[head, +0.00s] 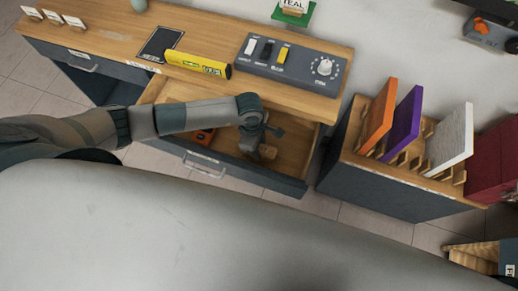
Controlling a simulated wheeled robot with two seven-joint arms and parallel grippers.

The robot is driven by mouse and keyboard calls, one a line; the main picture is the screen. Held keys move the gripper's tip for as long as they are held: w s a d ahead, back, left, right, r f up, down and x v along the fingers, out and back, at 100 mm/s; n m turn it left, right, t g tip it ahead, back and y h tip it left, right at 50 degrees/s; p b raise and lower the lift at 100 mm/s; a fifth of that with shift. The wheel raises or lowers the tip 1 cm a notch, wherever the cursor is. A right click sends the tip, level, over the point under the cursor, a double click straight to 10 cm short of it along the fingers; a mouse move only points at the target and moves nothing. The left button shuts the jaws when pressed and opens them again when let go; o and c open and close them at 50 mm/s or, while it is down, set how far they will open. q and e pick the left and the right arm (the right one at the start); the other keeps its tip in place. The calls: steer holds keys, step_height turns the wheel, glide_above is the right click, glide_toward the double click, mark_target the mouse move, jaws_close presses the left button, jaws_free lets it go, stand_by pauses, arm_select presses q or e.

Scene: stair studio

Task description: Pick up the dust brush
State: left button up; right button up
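A drawer (299,158) under the wooden counter is pulled open. My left arm reaches in from the left, and my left gripper (262,140) points down into the right half of the drawer. A small brown wooden piece (267,152) shows just below and beside the fingers; it may be part of the dust brush, but the gripper hides much of it. The view is too small to tell whether the fingers are apart or touching it. My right gripper is not in view.
An orange item (203,135) lies in the drawer, partly behind my arm. To the right, a rack (393,166) holds orange, purple and white panels.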

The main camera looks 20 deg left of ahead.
arm_select(q)
steer(key=shift+r, duration=0.15)
step_height(320, 180, up, 9)
steer(key=b, duration=0.2)
steer(key=shift+b, duration=0.4)
steer(key=shift+r, duration=0.35)
steer(key=shift+o, duration=0.6)
